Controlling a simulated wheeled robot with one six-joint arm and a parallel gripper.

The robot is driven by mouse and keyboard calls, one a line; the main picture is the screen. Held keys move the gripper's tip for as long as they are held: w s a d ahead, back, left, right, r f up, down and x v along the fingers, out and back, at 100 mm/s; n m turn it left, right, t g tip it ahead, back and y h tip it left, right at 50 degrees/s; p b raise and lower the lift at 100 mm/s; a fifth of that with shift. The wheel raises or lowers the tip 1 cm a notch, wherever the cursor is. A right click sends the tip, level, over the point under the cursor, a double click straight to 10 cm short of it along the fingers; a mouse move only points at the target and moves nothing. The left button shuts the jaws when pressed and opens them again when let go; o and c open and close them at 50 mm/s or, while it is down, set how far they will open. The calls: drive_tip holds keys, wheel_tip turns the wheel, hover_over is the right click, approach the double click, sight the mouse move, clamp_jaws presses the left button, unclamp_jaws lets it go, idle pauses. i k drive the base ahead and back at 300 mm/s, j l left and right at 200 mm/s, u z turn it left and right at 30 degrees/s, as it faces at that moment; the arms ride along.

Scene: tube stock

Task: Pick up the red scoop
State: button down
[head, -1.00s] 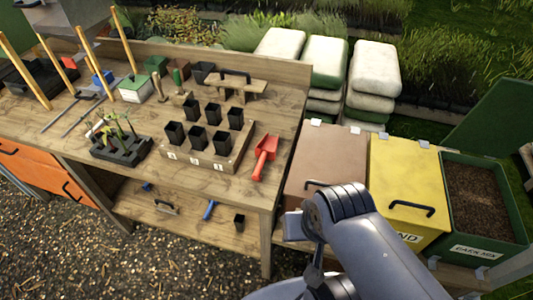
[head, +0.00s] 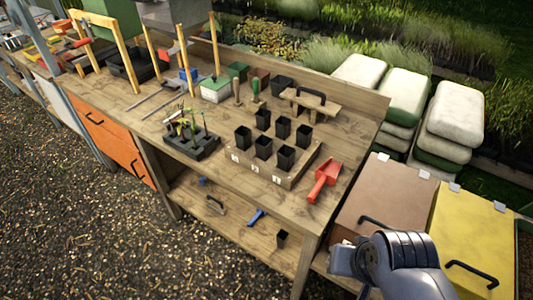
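The red scoop (head: 325,181) lies on the wooden bench top (head: 213,182) near its right end. My grey arm shows at the bottom right, below and right of the scoop, in front of the lidded bins. The fingers of my gripper are not visible in this view. Nothing touches the scoop except the bench.
Black pots (head: 286,158) stand on and around the tray. A black seedling tray (head: 192,144) is to the left. A wooden float with a black handle (head: 310,103) is behind. A brown-lidded bin (head: 385,196) and a yellow bin (head: 468,240) stand right of the bench. Gravel ground lies in front.

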sight(328, 172)
drive_tip(key=z, duration=2.25)
drive_tip(key=u, duration=2.1)
drive_tip(key=i+j+z, duration=0.15)
drive_tip(key=j+z, duration=0.6)
drive_tip(key=i+l, duration=0.05)
